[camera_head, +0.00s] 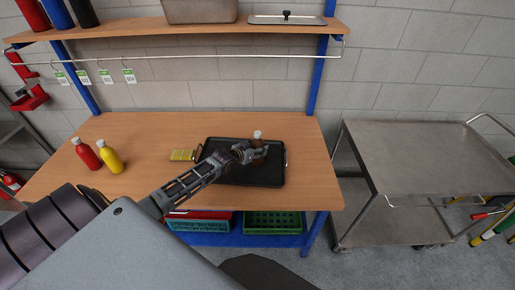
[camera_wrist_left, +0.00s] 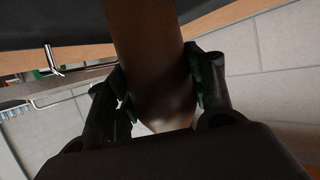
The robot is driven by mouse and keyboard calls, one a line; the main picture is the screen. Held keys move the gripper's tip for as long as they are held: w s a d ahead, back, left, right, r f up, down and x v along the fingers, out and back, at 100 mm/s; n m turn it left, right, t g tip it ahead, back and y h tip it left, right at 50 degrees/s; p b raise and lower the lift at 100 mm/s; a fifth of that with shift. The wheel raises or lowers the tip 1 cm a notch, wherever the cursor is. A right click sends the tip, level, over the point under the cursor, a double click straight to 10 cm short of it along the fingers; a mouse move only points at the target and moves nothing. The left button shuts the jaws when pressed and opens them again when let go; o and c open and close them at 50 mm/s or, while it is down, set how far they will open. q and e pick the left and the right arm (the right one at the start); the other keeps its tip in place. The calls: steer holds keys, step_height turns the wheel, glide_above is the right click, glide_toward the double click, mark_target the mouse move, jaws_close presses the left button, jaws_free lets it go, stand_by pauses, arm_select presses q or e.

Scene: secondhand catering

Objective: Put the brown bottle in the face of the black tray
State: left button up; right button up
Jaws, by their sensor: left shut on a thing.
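The brown bottle (camera_head: 257,143) with a white cap is upright over the black tray (camera_head: 265,175) on the wooden table. My left gripper (camera_head: 251,153) is shut on the bottle, over the tray's middle. In the left wrist view the brown bottle (camera_wrist_left: 150,55) runs between the two dark fingers of my left gripper (camera_wrist_left: 160,90). The arm hides part of the tray and the bottle's lower part, so I cannot tell whether its base touches the tray. My right gripper is not in view.
A red bottle (camera_head: 86,154) and a yellow bottle (camera_head: 109,156) stand at the table's left. A yellow brush (camera_head: 183,155) lies left of the tray. A shelf (camera_head: 200,32) runs above the back. A steel cart (camera_head: 425,155) stands to the right.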

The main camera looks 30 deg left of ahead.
arm_select(q)
steer(key=o, duration=1.1)
steer(key=shift+r, duration=0.1)
steer(key=shift+s, duration=0.1)
steer(key=shift+v, duration=5.85)
